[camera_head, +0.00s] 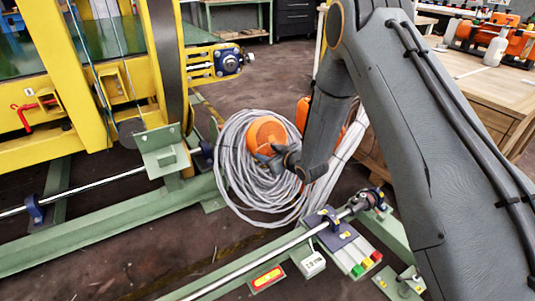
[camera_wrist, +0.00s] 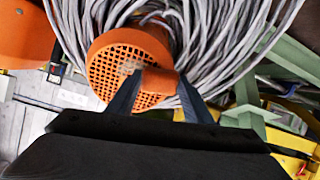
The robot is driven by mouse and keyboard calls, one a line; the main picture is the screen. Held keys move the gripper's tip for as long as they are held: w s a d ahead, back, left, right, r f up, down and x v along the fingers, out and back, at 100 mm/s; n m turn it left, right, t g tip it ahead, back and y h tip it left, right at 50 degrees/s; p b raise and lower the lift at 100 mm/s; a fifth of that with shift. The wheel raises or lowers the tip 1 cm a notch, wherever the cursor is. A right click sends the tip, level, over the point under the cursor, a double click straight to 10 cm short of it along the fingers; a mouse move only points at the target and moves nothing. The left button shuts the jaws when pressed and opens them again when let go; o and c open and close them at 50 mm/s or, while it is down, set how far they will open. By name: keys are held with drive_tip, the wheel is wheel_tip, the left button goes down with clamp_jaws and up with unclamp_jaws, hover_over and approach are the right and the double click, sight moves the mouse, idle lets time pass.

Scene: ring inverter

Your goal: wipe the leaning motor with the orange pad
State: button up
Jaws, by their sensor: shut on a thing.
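The leaning motor (camera_head: 266,132) is an orange cylinder tilted against a large coil of grey cable. In the wrist view its round perforated end (camera_wrist: 112,70) faces me. My gripper (camera_head: 270,158) is at the motor's lower edge in the head view. In the wrist view my gripper (camera_wrist: 160,86) has its two dark fingers on either side of a small orange piece, which looks like the orange pad (camera_wrist: 161,84). The pad overlaps the right part of the perforated end; whether it touches is hard to tell. In the head view I cannot make out the pad.
The grey cable coil (camera_head: 238,178) lies behind and around the motor. A yellow machine frame (camera_head: 75,90) stands left. Green rails (camera_head: 110,222) and a metal rod cross the floor. A wooden bench (camera_head: 480,85) stands right. Another orange object (camera_wrist: 25,38) is at the wrist view's upper left.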

drive_tip(key=w+d, duration=0.4)
drive_tip(key=d, duration=0.2)
idle(0.6)
drive_tip(key=shift+s+a, duration=0.1)
drive_tip(key=shift+s+a+p, duration=0.4)
drive_tip(key=shift+s+a, duration=0.25)
drive_tip(key=shift+a, duration=0.35)
drive_tip(key=shift+s+a+p, duration=0.4)
drive_tip(key=shift+s+a, duration=0.3)
drive_tip(key=shift+a, duration=0.35)
drive_tip(key=shift+s+a+p, duration=0.4)
drive_tip(key=shift+s+a, duration=0.25)
drive_tip(key=shift+a, duration=0.35)
drive_tip(key=shift+r+p+v, duration=0.15)
drive_tip(key=shift+p+v, duration=0.95)
drive_tip(key=shift+v, duration=0.4)
drive_tip(key=shift+r+p+v, duration=0.2)
drive_tip(key=shift+p+v, duration=0.9)
drive_tip(key=shift+v, duration=0.35)
